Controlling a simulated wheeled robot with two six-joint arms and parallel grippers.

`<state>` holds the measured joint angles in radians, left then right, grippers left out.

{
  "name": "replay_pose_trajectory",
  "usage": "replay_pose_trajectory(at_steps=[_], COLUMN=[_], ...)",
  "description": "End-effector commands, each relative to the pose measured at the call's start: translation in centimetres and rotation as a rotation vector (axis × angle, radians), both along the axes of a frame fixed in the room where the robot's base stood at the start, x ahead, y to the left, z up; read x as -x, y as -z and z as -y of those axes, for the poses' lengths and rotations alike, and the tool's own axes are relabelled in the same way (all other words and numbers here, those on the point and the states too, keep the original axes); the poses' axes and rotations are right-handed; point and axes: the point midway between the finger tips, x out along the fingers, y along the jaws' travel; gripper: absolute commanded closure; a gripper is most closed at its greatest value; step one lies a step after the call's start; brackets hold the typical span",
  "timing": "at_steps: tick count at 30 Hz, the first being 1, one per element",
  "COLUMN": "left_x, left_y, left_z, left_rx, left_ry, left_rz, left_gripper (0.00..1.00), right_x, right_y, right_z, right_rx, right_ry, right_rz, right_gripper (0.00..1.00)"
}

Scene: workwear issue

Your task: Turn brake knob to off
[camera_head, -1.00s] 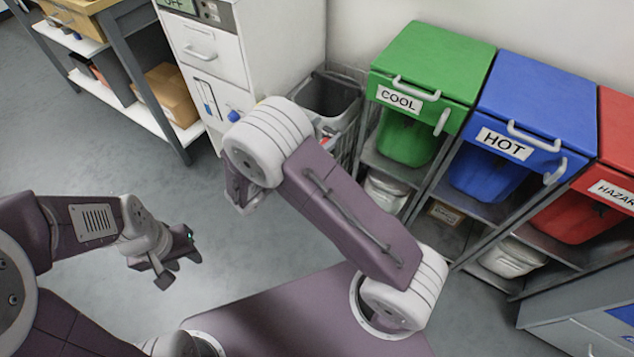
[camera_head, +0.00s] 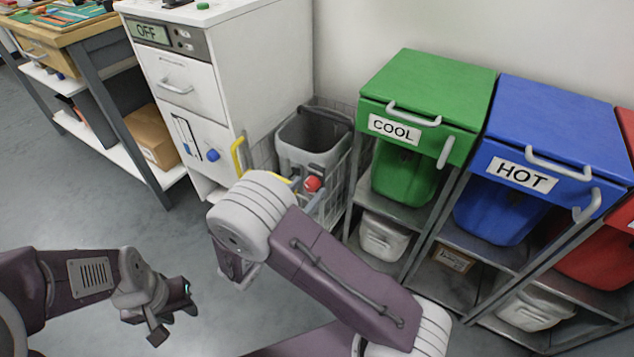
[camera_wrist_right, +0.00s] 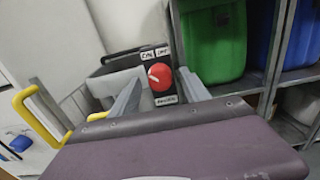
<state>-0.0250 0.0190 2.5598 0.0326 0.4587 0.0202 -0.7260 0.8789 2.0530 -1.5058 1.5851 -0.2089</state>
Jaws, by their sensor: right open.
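The red round brake knob (camera_head: 312,184) is on the wire cart (camera_head: 334,190), partly behind my right arm in the head view. In the right wrist view the knob (camera_wrist_right: 160,76) shows a pale pointer mark and sits on a dark panel with small white labels, too blurred to read surely. My right gripper (camera_wrist_right: 159,80) is open, its two fingers pointing toward the knob, one on each side in the picture. I cannot tell the remaining distance; no contact is visible. My left gripper (camera_head: 173,318) is open and empty over the floor.
A yellow handle (camera_head: 237,155) is on the cart, left of the knob, and a grey bin (camera_head: 312,150) is in it. A white cabinet (camera_head: 183,85) with an OFF display stands left. Green (camera_head: 425,85) and blue (camera_head: 560,120) bins stand right. Floor is clear at left.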

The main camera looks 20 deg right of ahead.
Motion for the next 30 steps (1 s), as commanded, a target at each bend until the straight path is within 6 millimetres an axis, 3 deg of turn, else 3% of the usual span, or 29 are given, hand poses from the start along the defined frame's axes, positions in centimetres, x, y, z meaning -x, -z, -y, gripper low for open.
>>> replay_pose_trajectory(at_steps=[8, 14, 15, 30], left_x=[0.02, 0.02, 0.02, 0.01], left_y=[0.21, 0.21, 0.21, -0.17], left_z=[-0.01, -0.01, -0.01, 0.00], left_rx=[0.000, 0.000, 0.000, 0.000], left_ry=[0.000, 0.000, 0.000, 0.000], left_rz=[0.000, 0.000, 0.000, 0.000], left_gripper=[0.64, 0.64, 0.64, 0.64], right_x=[-0.09, -0.09, -0.09, -0.07], right_y=[-0.04, -0.02, -0.02, -0.04], right_z=[0.16, 0.16, 0.16, 0.17], right_rx=[0.000, -0.001, -0.001, -0.093], right_ry=[-0.003, -0.003, -0.003, -0.002], right_rz=[0.000, -0.001, -0.001, 0.119], right_gripper=[0.45, 0.95, 1.00, 1.00])
